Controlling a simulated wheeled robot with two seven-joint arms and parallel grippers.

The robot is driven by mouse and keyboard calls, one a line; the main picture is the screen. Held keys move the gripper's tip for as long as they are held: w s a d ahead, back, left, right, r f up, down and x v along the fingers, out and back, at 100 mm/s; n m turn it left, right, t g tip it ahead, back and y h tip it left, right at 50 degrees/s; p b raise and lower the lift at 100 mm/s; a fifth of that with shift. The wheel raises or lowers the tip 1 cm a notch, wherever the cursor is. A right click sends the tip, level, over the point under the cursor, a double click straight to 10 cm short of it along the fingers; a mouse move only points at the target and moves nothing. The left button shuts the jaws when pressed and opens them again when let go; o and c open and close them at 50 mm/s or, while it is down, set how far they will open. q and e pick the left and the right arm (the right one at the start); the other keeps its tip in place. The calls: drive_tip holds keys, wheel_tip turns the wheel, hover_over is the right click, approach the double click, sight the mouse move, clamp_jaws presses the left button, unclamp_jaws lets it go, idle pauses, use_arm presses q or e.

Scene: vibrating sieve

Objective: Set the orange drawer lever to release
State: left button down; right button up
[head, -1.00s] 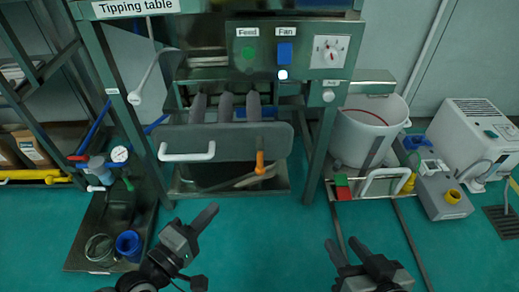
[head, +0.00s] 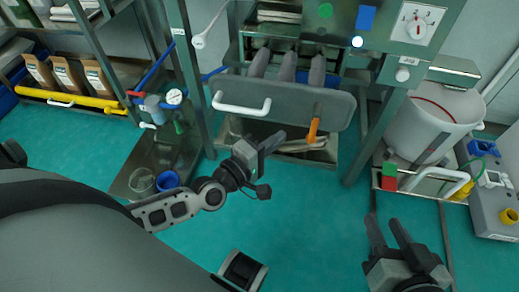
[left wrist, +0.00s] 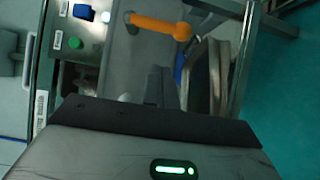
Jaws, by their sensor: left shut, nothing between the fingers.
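The orange drawer lever (head: 313,130) is on the right part of the grey drawer front (head: 335,105), its knob end pointing down. A white handle (head: 241,108) is on the left of that front. My left gripper (head: 281,138) is shut and empty, below and left of the lever and apart from it in the picture. In the left wrist view the lever (left wrist: 160,25) lies sideways above the shut fingertips (left wrist: 159,72), with a gap between. My right gripper (head: 381,220) is open and empty at lower right, away from the lever.
Above the drawer is a panel with a green button (head: 325,10), a blue switch (head: 366,17) and a dial (head: 416,23). A green frame post (head: 376,125) stands right of the drawer. A white bucket (head: 428,125) stands further right. The floor in front is clear.

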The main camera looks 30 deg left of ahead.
sight(314, 128)
use_arm(q)
drive_tip(key=shift+w+d, duration=0.85)
drive_tip(key=shift+d, duration=0.15)
drive_tip(key=shift+w+d, duration=0.8)
drive_tip(key=shift+d, duration=0.2)
